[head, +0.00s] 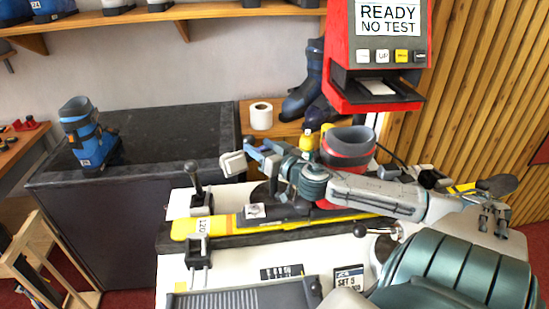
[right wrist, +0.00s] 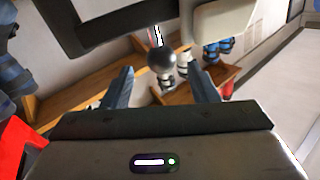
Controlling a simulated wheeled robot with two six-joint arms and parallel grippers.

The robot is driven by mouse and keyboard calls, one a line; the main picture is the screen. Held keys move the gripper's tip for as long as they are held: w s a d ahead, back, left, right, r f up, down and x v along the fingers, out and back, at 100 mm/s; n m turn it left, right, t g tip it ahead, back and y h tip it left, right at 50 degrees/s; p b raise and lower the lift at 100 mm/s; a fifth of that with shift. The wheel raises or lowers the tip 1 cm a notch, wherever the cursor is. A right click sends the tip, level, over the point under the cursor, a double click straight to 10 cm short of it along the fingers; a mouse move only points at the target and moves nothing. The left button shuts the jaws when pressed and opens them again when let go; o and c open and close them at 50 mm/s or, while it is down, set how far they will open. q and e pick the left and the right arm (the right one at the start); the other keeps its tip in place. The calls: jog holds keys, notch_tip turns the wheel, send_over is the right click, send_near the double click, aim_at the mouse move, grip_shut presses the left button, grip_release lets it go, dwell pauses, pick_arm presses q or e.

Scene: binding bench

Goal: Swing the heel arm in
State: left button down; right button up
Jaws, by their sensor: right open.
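My right gripper (head: 259,157) reaches in from the right over the bench and points left. Its blue-grey fingers are spread and empty. In the right wrist view a dark ball knob (right wrist: 161,60) on a thin rod shows between and just beyond the fingertips (right wrist: 162,78); I see no contact. In the head view a pale block (head: 234,163) is just left of the fingers. A dark upright lever (head: 193,178) stands farther left. I cannot tell which of these parts is the heel arm. A red boot with a grey cuff (head: 347,148) stands behind my forearm, its lower part partly hidden.
A yellow ski (head: 290,222) lies along the white bench. A red tester (head: 375,50) reading "READY NO TEST" stands behind. A dark cabinet (head: 60,185) with a blue boot (head: 88,135) is at the left. Another knob (head: 360,230) sits near my arm.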

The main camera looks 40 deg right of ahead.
jog(key=shift+s+p, duration=0.35)
jog(key=shift+s, duration=0.55)
jog(key=shift+s+a+p, duration=0.15)
jog(key=shift+s+p, duration=1.35)
jog(key=shift+s, duration=0.35)
jog(key=shift+c, duration=0.2)
